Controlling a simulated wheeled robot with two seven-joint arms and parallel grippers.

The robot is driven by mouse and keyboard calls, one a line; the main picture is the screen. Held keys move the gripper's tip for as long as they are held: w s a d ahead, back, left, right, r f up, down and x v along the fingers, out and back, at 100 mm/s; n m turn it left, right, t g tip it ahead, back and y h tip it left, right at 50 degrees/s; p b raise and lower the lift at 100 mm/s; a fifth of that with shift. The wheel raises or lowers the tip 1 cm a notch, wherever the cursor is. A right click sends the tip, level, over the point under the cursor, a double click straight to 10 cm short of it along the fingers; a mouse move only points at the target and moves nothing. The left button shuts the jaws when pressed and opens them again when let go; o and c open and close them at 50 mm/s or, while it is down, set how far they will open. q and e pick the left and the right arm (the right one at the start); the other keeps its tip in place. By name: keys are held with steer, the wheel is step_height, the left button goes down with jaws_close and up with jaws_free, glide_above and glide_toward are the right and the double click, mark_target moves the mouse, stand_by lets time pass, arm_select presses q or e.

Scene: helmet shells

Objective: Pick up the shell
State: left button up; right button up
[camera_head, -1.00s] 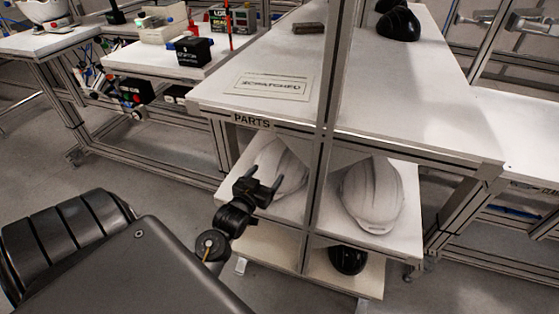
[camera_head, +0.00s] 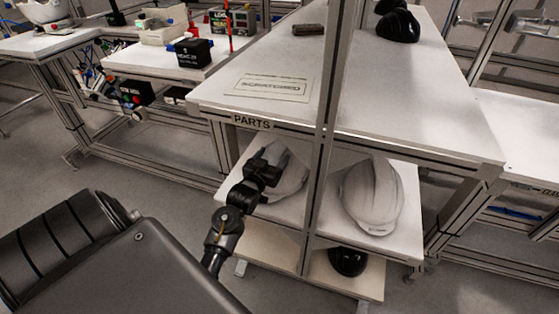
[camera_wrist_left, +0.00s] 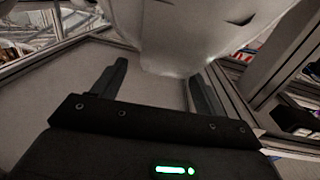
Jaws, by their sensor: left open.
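Two white helmet shells rest on the upper shelf of the parts rack. The left shell (camera_head: 290,178) is partly hidden by my left gripper and arm. The right shell (camera_head: 372,196) stands clear, beyond the upright post. My left gripper (camera_head: 272,168) is at the left shell's near side. In the left wrist view, the open fingers (camera_wrist_left: 158,85) point toward the white shell (camera_wrist_left: 185,30), whose lower part narrows down between and just beyond the fingertips. I cannot tell whether they touch it. My right gripper is not in view.
A metal post (camera_head: 322,150) rises between the two shells. The worktop (camera_head: 400,110) labelled PARTS overhangs the shelf (camera_head: 408,230). A black shell (camera_head: 347,261) lies on the lower shelf. Black items (camera_head: 398,24) stand on the worktop's far end.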

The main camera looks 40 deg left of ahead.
mark_target(274, 154)
arm_select(q)
steer(key=x, duration=0.3)
steer(key=shift+w+a+f, duration=0.1)
steer(key=shift+w+a, duration=0.1)
jaws_close()
stand_by(0.3)
